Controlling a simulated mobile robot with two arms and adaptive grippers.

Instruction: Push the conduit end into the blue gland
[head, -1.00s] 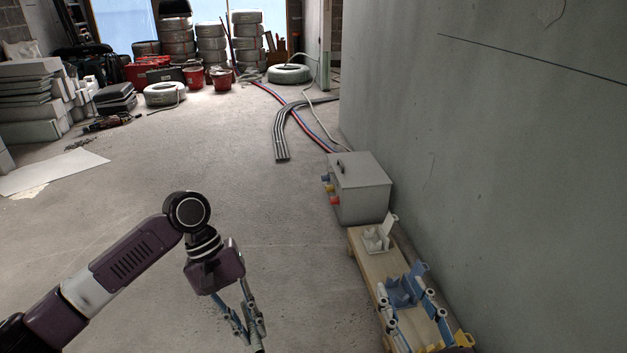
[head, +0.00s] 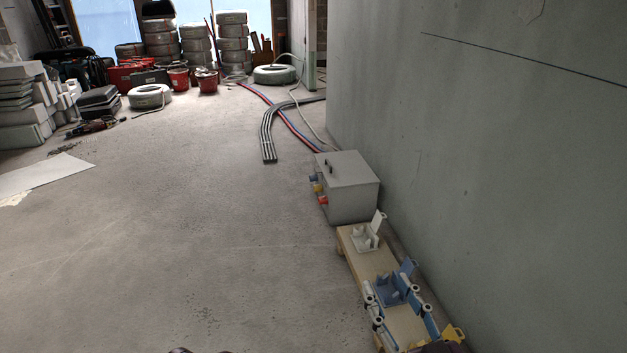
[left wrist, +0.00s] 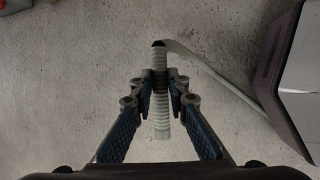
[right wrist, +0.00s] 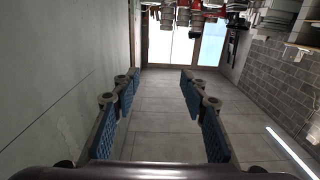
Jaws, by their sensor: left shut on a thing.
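The grey box (head: 348,186) stands on the floor against the wall, with a blue gland (head: 314,177) on its left side, above a yellow gland (head: 318,188) and a red one (head: 323,200). My left gripper (left wrist: 160,84) is shut on a pale ribbed conduit (left wrist: 161,112) in the left wrist view. One dark end of the conduit points up in that view, and a pale strip runs off right from near it. The left gripper is out of the head view. My right gripper (head: 392,288) is open and empty, above the wooden board, well short of the box.
A wooden board (head: 371,262) with a white holder (head: 367,237) and a blue holder (head: 397,287) lies in front of the box. Grey, red and blue pipes (head: 268,140) lie behind it. The floor left of the box is clear.

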